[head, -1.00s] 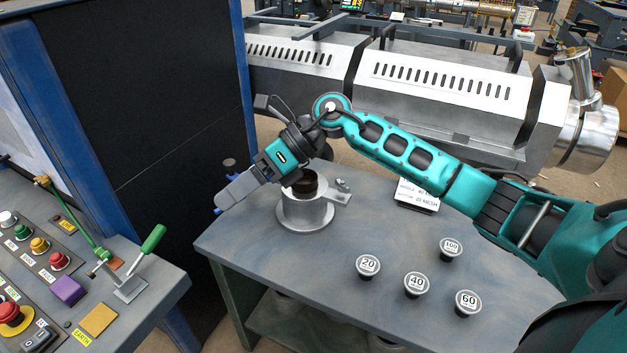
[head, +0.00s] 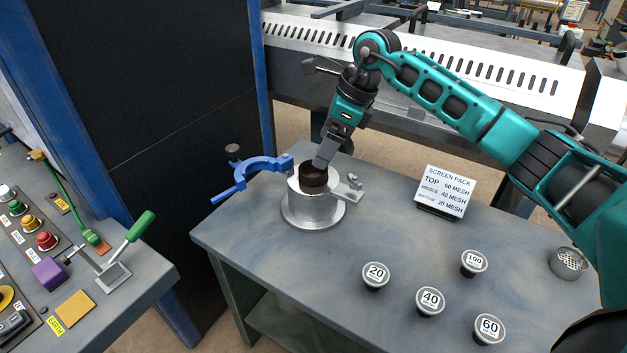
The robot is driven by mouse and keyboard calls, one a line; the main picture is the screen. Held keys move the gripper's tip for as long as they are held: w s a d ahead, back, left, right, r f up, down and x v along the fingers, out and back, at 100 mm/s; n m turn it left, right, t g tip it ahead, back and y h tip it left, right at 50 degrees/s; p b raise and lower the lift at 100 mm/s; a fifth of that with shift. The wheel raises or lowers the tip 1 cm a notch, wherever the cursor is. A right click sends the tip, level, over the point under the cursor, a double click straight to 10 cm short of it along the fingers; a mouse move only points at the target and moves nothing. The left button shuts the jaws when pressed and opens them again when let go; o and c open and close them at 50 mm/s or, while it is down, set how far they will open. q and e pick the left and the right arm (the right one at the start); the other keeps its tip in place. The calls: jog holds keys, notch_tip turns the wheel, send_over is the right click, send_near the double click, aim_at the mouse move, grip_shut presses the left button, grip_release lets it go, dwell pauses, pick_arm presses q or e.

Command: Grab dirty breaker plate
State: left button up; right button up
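The dirty breaker plate (head: 313,178) is a dark brown round piece in the top of a silver cylindrical holder (head: 312,210) on the table. My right gripper (head: 320,163) points down at the plate from above, its fingertips at the plate's upper edge. The fingers overlap in this view, so I cannot tell whether they are open or whether they grip the plate. My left gripper is not in view.
A blue hinged clamp (head: 250,176) stands open left of the holder. Screen packs marked 20 (head: 376,275), 40 (head: 430,301), 60 (head: 489,328) and 100 (head: 474,263) stand in front. A sign (head: 445,192) and a silver perforated plate (head: 569,262) are at the right.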

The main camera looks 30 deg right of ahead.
aim_at(309, 175)
jog(key=b+x, duration=0.1)
jog(key=x, duration=0.5)
jog(key=shift+f+b, duration=0.2)
jog(key=shift+b, duration=0.1)
jog(key=shift+r, duration=0.1)
jog(key=c, duration=1.4)
jog(key=shift+w, duration=0.1)
jog(key=shift+c, duration=0.4)
jog(key=shift+r, duration=0.15)
